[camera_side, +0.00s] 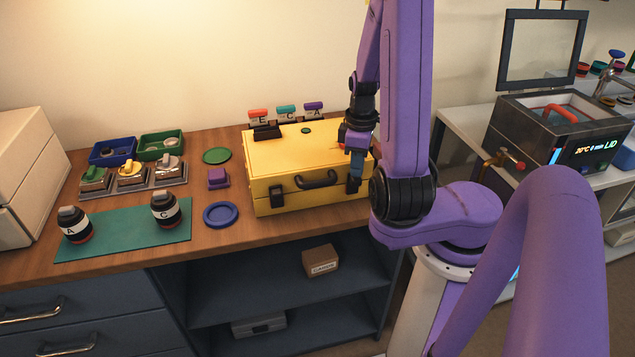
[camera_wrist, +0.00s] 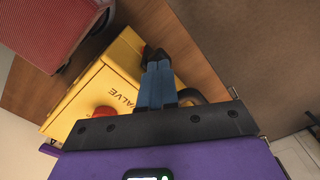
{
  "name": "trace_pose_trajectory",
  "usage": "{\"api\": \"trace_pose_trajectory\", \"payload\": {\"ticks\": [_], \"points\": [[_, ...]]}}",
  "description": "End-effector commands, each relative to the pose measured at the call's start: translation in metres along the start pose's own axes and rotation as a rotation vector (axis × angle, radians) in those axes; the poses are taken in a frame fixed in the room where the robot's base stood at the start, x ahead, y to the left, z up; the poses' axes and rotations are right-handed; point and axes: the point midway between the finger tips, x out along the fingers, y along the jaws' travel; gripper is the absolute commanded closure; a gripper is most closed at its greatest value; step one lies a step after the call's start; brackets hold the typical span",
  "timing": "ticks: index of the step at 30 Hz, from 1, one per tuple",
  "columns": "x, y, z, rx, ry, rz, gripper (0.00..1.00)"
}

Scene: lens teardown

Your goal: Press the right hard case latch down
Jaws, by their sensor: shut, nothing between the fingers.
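The yellow hard case (camera_side: 300,158) stands shut on the wooden bench, its black handle (camera_side: 316,180) on the front face. Its left latch (camera_side: 277,196) is dark and sits left of the handle. The right latch (camera_side: 352,187) is dark and sits at the right of the front face, just below my fingertips. My gripper (camera_side: 356,176) points down there with its blue fingers together and nothing between them. In the wrist view the fingertips (camera_wrist: 154,66) overlap the dark latch (camera_wrist: 150,53) at the case's edge. I cannot tell whether they touch it.
Lettered tags (camera_side: 286,110) stand behind the case. A blue ring (camera_side: 220,215), a purple block (camera_side: 217,178) and a green disc (camera_side: 217,156) lie left of it. Two lens barrels stand on the green mat (camera_side: 125,232). The bench's front edge is close below the case.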

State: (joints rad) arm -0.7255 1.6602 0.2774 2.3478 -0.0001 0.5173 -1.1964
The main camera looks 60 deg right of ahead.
Motion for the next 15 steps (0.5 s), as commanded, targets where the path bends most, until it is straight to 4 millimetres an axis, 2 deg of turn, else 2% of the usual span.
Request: {"api": "trace_pose_trajectory", "payload": {"ticks": [15], "points": [[-0.030,0.001,0.000,0.000,0.002,0.004,1.00]]}}
